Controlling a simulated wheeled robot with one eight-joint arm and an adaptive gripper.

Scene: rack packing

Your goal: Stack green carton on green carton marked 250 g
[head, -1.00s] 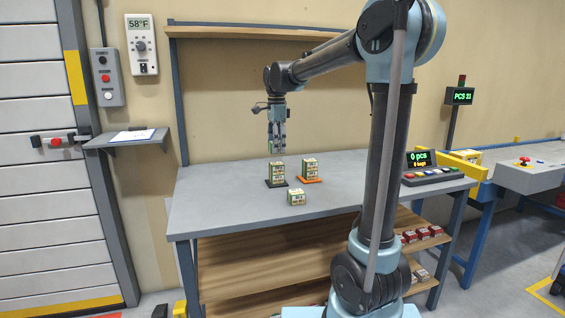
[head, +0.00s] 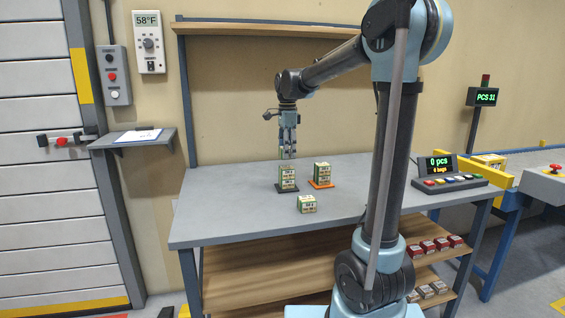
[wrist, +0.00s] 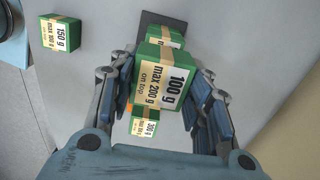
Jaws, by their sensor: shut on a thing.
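My gripper (head: 288,154) is shut on a green carton (wrist: 168,75) with a cream label reading "100 g, max 200 g on top". In the head view it hangs just above a stack of green cartons (head: 287,179) on a dark mat (head: 287,189). In the wrist view a green carton (wrist: 176,37) on that mat shows partly behind the held one; its marking cannot be read. I cannot tell which carton is marked 250 g. A carton marked 300 g (wrist: 145,126) shows below the held carton.
Another carton stack (head: 322,173) stands on an orange mat (head: 321,184) close to the right. A loose carton (head: 307,204) sits in front, marked 150 g in the wrist view (wrist: 60,32). The grey table (head: 225,205) is clear at left. A button panel (head: 450,181) stands at right.

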